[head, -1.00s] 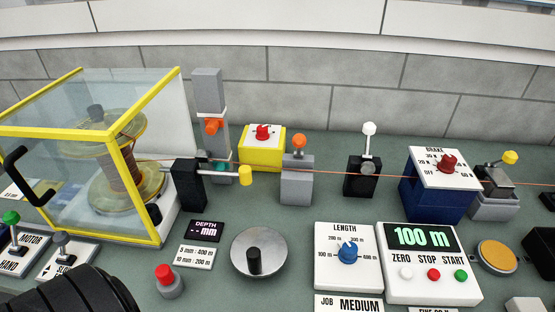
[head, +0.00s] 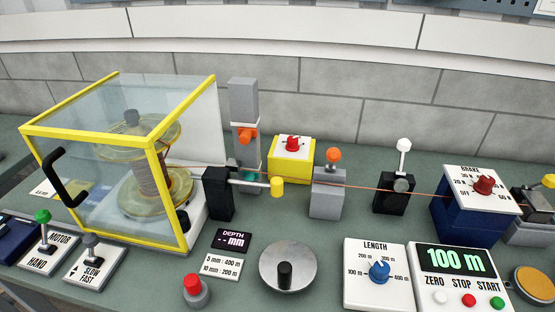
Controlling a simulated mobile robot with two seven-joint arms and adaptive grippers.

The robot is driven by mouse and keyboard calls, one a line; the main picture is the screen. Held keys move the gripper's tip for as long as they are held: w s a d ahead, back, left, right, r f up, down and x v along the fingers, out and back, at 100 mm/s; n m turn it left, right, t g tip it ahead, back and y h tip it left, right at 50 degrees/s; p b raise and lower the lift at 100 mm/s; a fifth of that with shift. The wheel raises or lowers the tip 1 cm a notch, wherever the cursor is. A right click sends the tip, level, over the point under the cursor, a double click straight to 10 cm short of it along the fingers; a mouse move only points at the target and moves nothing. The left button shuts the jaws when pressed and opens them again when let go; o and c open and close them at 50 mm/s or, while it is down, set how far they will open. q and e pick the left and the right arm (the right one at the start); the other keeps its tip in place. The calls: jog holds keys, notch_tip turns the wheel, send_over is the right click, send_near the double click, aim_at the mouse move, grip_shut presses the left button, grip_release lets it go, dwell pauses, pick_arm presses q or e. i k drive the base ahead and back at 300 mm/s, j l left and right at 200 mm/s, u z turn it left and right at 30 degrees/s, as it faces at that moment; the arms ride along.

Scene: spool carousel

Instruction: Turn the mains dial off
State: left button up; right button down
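A red rotary dial (head: 292,144) with a white face sits on top of a yellow box (head: 291,171) at the back middle of the bench, near the wall. It looks like the mains dial, but no label or setting on it is legible. A second red dial, the brake dial (head: 483,184), is on a blue box at the right and is marked OFF, 20, 30 and 60 or similar. Neither of my grippers is in the head view.
A yellow-framed clear guard (head: 118,135) with a black handle covers a spool at the left. A grey post (head: 243,105), a black block with a yellow-tipped lever (head: 277,187), and a grey block with an orange knob (head: 327,195) stand around the yellow box. A thin line crosses the bench.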

aim_at(293, 145)
jog(key=k+l+z, duration=0.15)
jog(key=z, duration=0.25)
jog(key=k+l+z, duration=0.1)
jog(key=l+z, duration=0.15)
jog(key=z, duration=0.15)
jog(key=k+l+z, duration=0.1)
jog(key=l+z, duration=0.15)
jog(key=z, duration=0.15)
